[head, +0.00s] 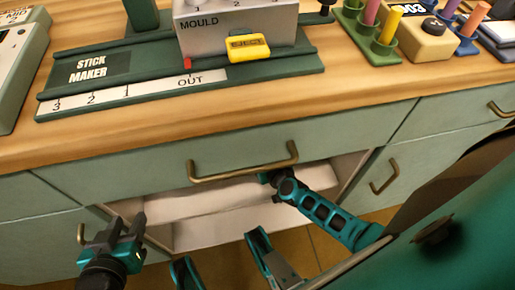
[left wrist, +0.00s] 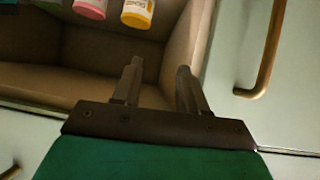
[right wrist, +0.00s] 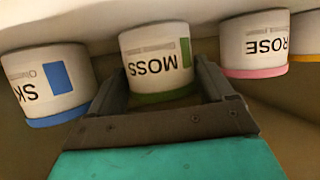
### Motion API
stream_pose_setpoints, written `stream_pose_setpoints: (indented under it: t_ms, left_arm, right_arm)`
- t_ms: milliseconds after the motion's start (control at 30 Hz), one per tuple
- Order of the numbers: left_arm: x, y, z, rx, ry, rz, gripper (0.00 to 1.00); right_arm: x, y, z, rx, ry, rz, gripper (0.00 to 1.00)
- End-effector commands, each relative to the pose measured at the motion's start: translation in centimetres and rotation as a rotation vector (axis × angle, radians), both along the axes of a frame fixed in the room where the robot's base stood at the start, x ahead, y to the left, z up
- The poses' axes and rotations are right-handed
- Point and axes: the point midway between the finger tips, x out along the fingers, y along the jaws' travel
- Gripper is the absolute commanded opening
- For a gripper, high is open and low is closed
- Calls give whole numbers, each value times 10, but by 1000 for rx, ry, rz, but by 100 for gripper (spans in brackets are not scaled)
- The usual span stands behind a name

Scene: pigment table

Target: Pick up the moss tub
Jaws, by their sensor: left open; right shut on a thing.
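The moss tub (right wrist: 155,60) is white with a green band and a "MOSS" label, upside down in the right wrist view. My right gripper (right wrist: 160,85) is shut on it, a finger on each side. In the head view my right gripper (head: 272,178) reaches into the compartment under the worktop, and the tub is hidden there. My left gripper (head: 112,228) is open and empty in front of the compartment; its fingers also show in the left wrist view (left wrist: 157,80).
Beside the moss tub stand a blue-marked tub (right wrist: 45,85) and a pink-banded rose tub (right wrist: 253,45). A yellow-banded tub (left wrist: 138,12) shows in the left wrist view. The brass handle (head: 245,165) and drawer front overhang the compartment. A stick maker (head: 90,68) stands on the worktop.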

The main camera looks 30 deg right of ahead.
Motion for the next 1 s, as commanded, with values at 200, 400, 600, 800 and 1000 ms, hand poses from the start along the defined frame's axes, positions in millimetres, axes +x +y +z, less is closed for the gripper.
stream_pose_setpoints:
  t_ms: [200, 400, 600, 800, 1000]
  left_arm:
    - [0, 1, -1, 2, 1, 2, 43]
    - [0, 2, -1, 2, 1, 3, 43]
    - [0, 2, 3, 2, 0, 3, 43]
    - [1, 3, 17, 2, -11, 8, 43]
    - [-3, 11, 28, 20, -9, 20, 43]
  right_arm:
    - [0, 0, 0, -1, 0, 0, 43]
    - [1, 0, 1, -1, -3, -1, 38]
    - [1, -1, 5, -1, -3, -1, 38]
    - [3, -3, 20, -2, -3, 1, 38]
    - [6, -7, 45, -1, -2, 0, 38]
